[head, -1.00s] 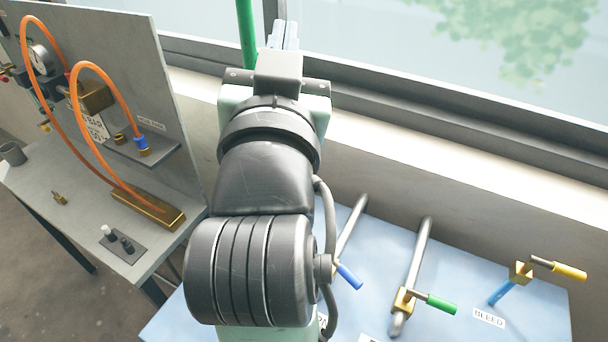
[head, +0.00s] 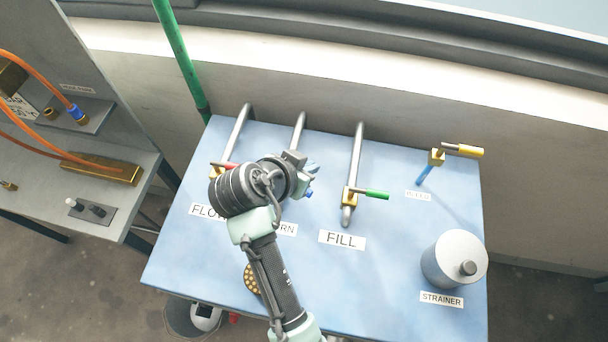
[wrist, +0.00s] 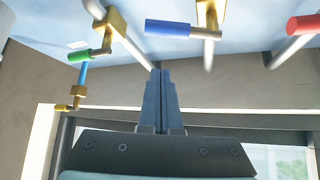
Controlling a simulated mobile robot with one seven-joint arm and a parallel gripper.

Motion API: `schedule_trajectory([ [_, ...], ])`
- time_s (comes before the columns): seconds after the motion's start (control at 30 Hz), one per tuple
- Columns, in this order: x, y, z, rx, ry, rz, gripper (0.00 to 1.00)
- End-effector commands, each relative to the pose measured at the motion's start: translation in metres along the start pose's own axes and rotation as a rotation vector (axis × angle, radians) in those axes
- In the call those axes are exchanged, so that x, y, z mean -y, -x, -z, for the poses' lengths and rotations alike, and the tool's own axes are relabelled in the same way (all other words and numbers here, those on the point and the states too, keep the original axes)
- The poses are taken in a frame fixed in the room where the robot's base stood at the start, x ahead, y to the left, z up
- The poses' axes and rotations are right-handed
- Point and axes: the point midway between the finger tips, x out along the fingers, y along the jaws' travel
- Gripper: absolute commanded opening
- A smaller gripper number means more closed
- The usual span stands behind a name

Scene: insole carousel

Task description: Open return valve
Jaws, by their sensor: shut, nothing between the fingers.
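The return valve has a blue handle (head: 309,193), mostly hidden behind my arm in the head view. Its label (head: 287,229) is partly covered, with only "RN" readable. In the wrist view the blue handle (wrist: 168,28) lies crosswise, joined to a brass valve body (wrist: 209,14) on a grey pipe. My gripper (wrist: 160,72) is shut and empty in the wrist view, its fingertips below the blue handle in the picture and apart from it. In the head view my gripper (head: 313,168) is small and partly hidden, above the panel near the return pipe.
The green fill handle (head: 376,195) is to the right and the red flow handle (head: 229,165) to the left. A yellow bleed handle (head: 467,151) and a grey strainer (head: 454,259) stand further right. A green pole (head: 182,60) rises at the back left.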

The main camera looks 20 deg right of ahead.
Motion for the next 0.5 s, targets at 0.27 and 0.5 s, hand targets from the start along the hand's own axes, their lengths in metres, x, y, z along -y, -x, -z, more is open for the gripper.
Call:
schedule_trajectory([
  [0.27,0.000,-0.024,-0.010,0.003,0.003,0.002,0.00],
  [0.5,0.000,-0.014,-0.031,0.001,0.000,0.002,0.00],
])
